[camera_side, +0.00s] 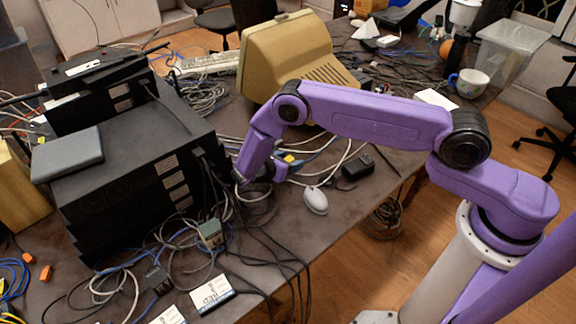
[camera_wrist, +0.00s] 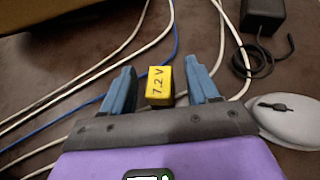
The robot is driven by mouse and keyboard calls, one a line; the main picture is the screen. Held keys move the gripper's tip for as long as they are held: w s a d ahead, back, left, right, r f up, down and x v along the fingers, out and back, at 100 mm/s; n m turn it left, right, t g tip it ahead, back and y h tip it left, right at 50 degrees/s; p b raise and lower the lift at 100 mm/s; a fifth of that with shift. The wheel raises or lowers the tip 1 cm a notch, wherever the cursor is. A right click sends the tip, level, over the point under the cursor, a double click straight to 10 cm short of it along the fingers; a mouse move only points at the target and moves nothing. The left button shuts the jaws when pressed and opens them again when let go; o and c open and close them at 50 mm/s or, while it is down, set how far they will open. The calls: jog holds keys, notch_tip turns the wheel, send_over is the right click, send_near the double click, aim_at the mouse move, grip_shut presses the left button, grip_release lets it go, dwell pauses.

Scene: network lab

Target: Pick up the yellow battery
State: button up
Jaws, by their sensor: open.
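The yellow battery (camera_wrist: 159,86) is a small block marked "7.2 V". In the wrist view it shows between the two blue fingers of my gripper (camera_wrist: 161,75), with a gap on each side. The fingers are apart and hold nothing. In the side view a small yellow patch of the battery (camera_side: 289,158) shows on the table just right of my gripper (camera_side: 268,176), partly hidden. My gripper is low over the table. I cannot tell how far the fingertips are above the tabletop.
White and blue cables (camera_wrist: 165,45) run beside and behind the battery. A black adapter (camera_side: 357,167) and a grey-white mouse (camera_side: 315,200) lie to the right. Stacked black equipment (camera_side: 140,170) stands at left, a beige monitor (camera_side: 295,65) behind. Bare table shows right of the mouse.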

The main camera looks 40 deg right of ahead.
jog(key=shift+c, duration=0.3)
grip_shut()
jog(key=shift+r, duration=0.1)
